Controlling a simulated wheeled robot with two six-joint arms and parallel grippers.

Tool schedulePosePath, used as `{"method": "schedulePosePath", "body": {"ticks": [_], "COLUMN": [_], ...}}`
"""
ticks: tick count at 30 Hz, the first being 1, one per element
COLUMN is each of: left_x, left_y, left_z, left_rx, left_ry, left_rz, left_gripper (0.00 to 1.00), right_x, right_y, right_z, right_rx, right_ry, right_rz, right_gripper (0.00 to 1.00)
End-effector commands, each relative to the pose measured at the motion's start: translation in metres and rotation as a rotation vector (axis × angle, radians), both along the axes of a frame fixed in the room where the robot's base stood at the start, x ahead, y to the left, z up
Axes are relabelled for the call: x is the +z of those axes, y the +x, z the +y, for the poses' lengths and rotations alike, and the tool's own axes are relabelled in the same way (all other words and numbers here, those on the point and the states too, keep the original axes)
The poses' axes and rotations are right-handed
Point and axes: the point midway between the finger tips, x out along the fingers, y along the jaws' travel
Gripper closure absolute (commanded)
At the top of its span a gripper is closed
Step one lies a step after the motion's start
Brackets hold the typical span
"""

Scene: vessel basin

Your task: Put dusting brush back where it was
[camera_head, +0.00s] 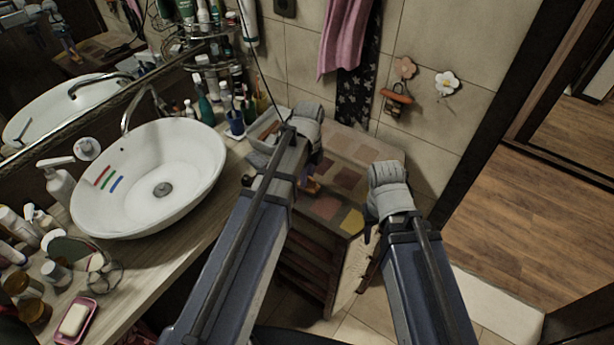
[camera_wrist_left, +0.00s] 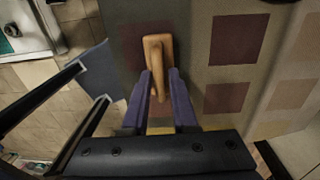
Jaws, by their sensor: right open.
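The dusting brush (camera_wrist_left: 158,58), a tan wooden piece with a narrow handle, is over the patterned cabinet top in the left wrist view. In the head view a small orange-brown part of it (camera_head: 311,186) shows below my left wrist. My left gripper (camera_wrist_left: 160,80) has its two purple fingers close on both sides of the handle, apparently shut on it. I cannot tell whether the brush touches the cabinet top. My right gripper (camera_head: 370,232) is open and empty beside the cabinet's right side; its fingers are partly hidden.
The cabinet (camera_head: 350,160) stands between the counter and the doorway. On the wall are a peach flower hook (camera_head: 404,67) with an orange item (camera_head: 397,97) below it and a bare white flower hook (camera_head: 446,83). A white basin (camera_head: 150,178) and several bottles crowd the counter.

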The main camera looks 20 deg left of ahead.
Motion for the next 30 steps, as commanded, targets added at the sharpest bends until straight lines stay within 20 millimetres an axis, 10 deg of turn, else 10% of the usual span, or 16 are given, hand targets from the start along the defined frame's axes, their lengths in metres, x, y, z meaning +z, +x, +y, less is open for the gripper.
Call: {"method": "schedulePosePath", "body": {"ticks": [17, 30], "left_x": [0.007, 0.061], "left_y": [0.0, 0.002], "left_z": [0.0, -0.001], "left_rx": [0.0, 0.0], "left_ry": [0.0, 0.0], "left_rz": [0.0, 0.0], "left_gripper": [0.57, 0.57], "right_x": [0.007, 0.061], "right_y": [0.0, 0.0], "right_z": [0.0, 0.0], "right_rx": [0.0, -0.005], "right_ry": [0.0, 0.001], "right_rz": [0.0, 0.0], "right_gripper": [0.5, 0.5]}}
